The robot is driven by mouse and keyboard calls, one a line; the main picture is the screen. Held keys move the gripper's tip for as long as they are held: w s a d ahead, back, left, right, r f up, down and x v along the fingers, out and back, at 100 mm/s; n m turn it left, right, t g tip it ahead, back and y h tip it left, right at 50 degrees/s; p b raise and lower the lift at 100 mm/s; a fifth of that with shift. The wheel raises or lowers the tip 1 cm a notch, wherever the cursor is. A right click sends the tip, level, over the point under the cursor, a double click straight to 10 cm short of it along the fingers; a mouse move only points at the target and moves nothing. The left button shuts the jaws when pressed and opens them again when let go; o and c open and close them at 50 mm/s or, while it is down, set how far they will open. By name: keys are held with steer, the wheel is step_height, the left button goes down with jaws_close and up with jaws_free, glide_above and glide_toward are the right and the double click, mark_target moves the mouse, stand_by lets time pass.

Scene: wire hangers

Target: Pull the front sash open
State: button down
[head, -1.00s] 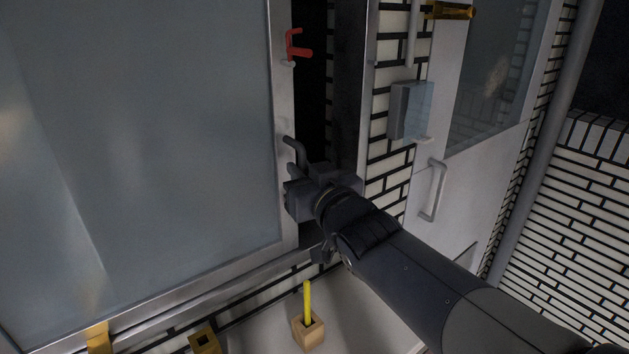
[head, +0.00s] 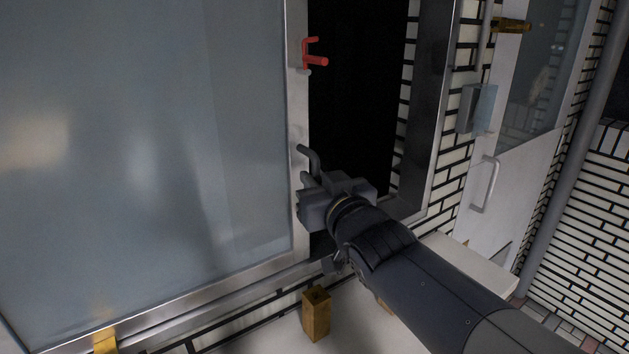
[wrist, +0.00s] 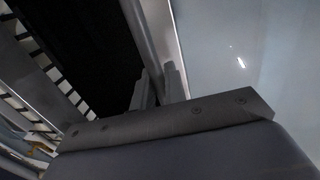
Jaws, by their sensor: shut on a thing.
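The front sash (head: 150,130) is a large frosted glass pane in a metal frame, filling the left of the head view; its glass also shows at the right of the wrist view (wrist: 240,50). A dark gap stands open between its right edge and the window frame. A grey handle (head: 310,158) sits on the sash's right stile, and a red latch (head: 314,54) is above it. My gripper (head: 308,190) is at the lower part of the handle and shut on it. In the wrist view, its fingers (wrist: 158,90) rise against the sash edge; the grasped part is hidden.
A small wooden block (head: 316,314) stands on the white ledge below the window. A grey box (head: 477,108) is on the brick wall at right, beside a white door with a handle (head: 485,184). The opening (head: 355,100) is dark inside.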

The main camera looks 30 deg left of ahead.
steer(key=c, duration=1.5)
jaws_free()
steer(key=shift+c, duration=0.2)
steer(key=v, duration=1)
steer(key=shift+s+d, duration=0.2)
steer(key=shift+d, duration=0.15)
steer(key=shift+a, duration=0.15)
steer(key=x, duration=1)
steer(key=shift+w+a, duration=0.25)
steer(key=shift+w+d, duration=0.1)
